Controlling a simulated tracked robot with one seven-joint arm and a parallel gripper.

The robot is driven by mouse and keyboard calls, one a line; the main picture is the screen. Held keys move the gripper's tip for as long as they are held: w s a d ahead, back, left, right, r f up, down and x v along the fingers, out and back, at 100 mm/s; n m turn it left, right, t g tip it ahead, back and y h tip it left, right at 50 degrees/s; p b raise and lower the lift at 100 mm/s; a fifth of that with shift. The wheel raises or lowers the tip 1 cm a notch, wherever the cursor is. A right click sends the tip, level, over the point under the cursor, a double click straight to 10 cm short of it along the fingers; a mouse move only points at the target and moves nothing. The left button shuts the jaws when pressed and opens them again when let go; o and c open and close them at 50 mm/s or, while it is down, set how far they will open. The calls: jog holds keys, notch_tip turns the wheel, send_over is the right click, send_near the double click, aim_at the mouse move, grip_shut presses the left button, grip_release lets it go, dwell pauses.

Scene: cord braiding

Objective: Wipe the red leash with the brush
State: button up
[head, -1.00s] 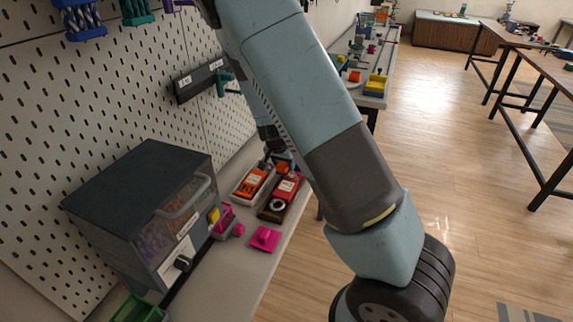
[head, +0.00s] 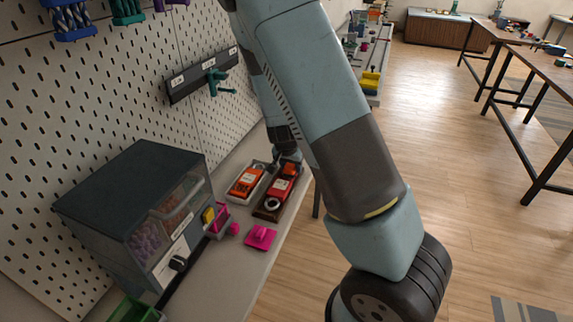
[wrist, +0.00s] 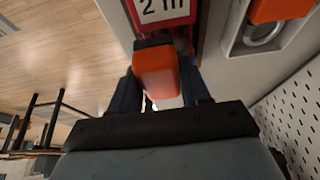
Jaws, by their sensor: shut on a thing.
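The red leash (head: 282,187) lies in a dark brown tray on the bench in the head view. In the wrist view it shows as a red piece with a white "2 m" label (wrist: 165,9) at the top. My gripper (wrist: 161,92) is shut on an orange brush (wrist: 156,72) with dark bristles, low at the far end of the red leash. The bristles are right by the leash's end; I cannot tell if they touch. In the head view my arm partly hides the gripper (head: 286,160).
An orange leash (head: 246,182) lies in a light tray beside the dark one. A pegboard (head: 110,90) rises on the left.

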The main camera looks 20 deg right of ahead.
jog(key=shift+s+d, duration=0.5)
jog(key=shift+d, duration=0.2)
jog(key=shift+s+a+f, duration=0.1)
jog(key=shift+s+a, duration=0.05)
jog(key=shift+s, duration=0.1)
jog(key=shift+w+a, duration=1)
jog(key=shift+a, duration=0.3)
jog(key=shift+w+a, duration=0.5)
jog(key=shift+a, duration=0.15)
jog(key=shift+w+a, duration=0.45)
jog(key=shift+a, duration=0.2)
jog(key=shift+f, duration=0.2)
jog(key=shift+s+d+f, duration=0.15)
jog(key=shift+s+d, duration=0.85)
jog(key=shift+d, duration=0.35)
jog(key=shift+s+d+f, duration=0.15)
jog(key=shift+s+d, duration=0.85)
jog(key=shift+d, duration=0.3)
